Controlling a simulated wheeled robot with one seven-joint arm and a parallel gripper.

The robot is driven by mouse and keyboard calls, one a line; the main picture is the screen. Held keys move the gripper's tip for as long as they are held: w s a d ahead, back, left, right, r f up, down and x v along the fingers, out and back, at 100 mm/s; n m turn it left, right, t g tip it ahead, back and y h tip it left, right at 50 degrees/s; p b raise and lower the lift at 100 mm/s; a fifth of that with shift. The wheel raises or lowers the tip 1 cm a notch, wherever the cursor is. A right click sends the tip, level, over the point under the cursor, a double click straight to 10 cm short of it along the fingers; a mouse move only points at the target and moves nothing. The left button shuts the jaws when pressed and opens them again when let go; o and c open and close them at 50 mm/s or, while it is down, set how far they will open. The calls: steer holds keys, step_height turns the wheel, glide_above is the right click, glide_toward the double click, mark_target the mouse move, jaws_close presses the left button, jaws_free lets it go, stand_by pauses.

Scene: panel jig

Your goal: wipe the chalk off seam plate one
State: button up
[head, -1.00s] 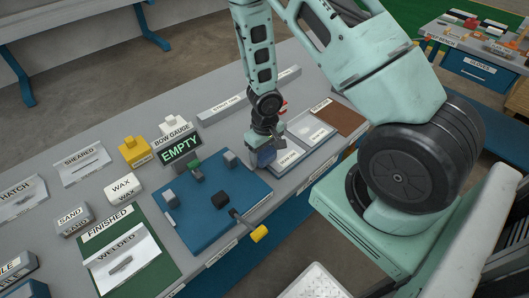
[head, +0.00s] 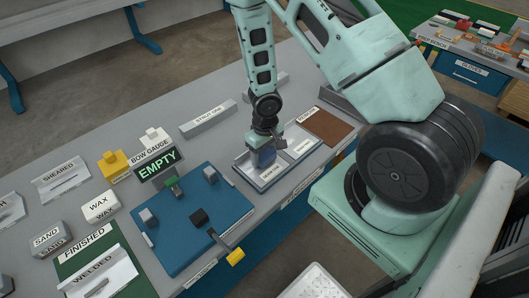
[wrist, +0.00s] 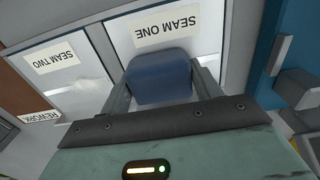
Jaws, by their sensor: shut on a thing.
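Seam plate one (wrist: 207,52) is a pale plate labelled SEAM ONE, at the top of the wrist view. In the head view its label (head: 270,173) shows just in front of my gripper. My gripper (head: 264,150) is shut on a dark blue block (wrist: 160,78), with a finger on each side of it. The block is over plate one and covers its middle. I cannot tell whether it touches the plate. No chalk shows on the bare part of plate one; what lies under the block is hidden. Seam plate two (wrist: 60,90), beside it, has a whitish smear.
A brown rework mat (head: 325,126) lies beyond plate two. A blue fixture board (head: 215,235) with grey blocks, a black clamp and a yellow handle is left of plate one, near the EMPTY sign (head: 158,166). A long grey bar (head: 208,119) lies behind.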

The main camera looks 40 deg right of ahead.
step_height(320, 180, up, 2)
steer(key=shift+w+r+p, duration=0.1)
steer(key=shift+r+p, duration=0.1)
steer(key=shift+p, duration=0.2)
steer(key=shift+a+r+p, duration=0.15)
steer(key=shift+r+p, duration=0.15)
steer(key=shift+p, duration=0.05)
step_height(320, 180, up, 5)
steer(key=p, duration=0.4)
steer(key=shift+p, duration=0.4)
